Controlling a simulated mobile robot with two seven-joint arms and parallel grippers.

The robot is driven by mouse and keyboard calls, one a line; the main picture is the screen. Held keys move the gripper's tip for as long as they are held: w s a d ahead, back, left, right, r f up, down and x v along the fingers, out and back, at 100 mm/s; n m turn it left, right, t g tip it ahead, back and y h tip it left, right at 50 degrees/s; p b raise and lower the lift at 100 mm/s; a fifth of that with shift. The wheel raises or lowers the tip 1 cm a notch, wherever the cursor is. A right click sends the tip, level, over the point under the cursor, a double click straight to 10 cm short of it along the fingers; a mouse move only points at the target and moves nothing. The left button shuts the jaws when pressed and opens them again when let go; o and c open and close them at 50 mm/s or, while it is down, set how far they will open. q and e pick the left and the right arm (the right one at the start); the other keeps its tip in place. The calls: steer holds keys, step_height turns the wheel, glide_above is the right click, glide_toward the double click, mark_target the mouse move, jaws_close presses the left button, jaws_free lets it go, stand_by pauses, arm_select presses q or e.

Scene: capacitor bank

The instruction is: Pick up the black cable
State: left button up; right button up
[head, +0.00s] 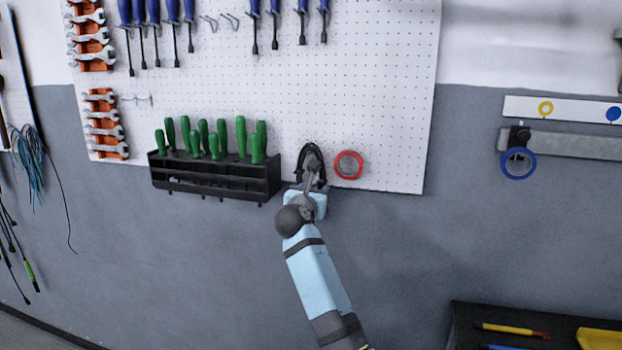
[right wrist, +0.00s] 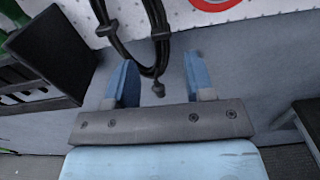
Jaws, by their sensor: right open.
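The black cable (head: 302,156) hangs in a loop on the white pegboard, left of a red tape roll. In the right wrist view the cable (right wrist: 154,70) hangs down between and just beyond the two blue fingers, with a small plug at its lower end. My right gripper (head: 312,172) is raised in front of the cable and covers part of it in the head view. In the right wrist view my right gripper (right wrist: 162,80) is open, with a gap between its fingers and nothing clamped. My left gripper is not in view.
A black rack (head: 215,182) with several green-handled screwdrivers is mounted left of the cable. The red tape roll (head: 348,176) hangs close on the right. The grey wall (head: 420,240) below the pegboard is clear. A dark tray (head: 465,315) with tools is at the lower right.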

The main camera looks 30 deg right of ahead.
mark_target(320, 183)
steer(key=x, duration=0.3)
steer(key=shift+w+d+p, duration=0.2)
steer(key=shift+p, duration=0.15)
steer(key=x, duration=0.1)
steer(key=p+x, duration=0.1)
steer(key=x, duration=0.2)
steer(key=shift+w+d+f+p, duration=0.15)
steer(key=shift+w+f+p, duration=0.15)
steer(key=shift+w+f, duration=0.15)
steer(key=shift+r, duration=0.1)
steer(key=shift+c, duration=1.1)
jaws_close()
